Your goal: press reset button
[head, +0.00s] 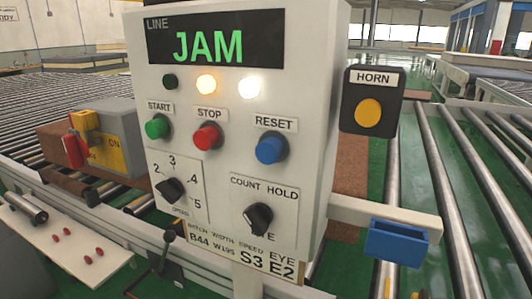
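The blue reset button (270,149) sits on the right side of the white control panel (312,120), under a label reading RESET. It stands out from the panel, and nothing covers it. The red stop button (207,136) is to its left, and the green start button (157,127) is farther left. My gripper is not in view.
A yellow horn button (368,112) is on a dark box at the panel's right. Below the buttons are a speed dial (169,189) and a count/hold knob (259,217). A blue bin (398,242) hangs at lower right. Roller conveyors (447,190) flank the panel.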

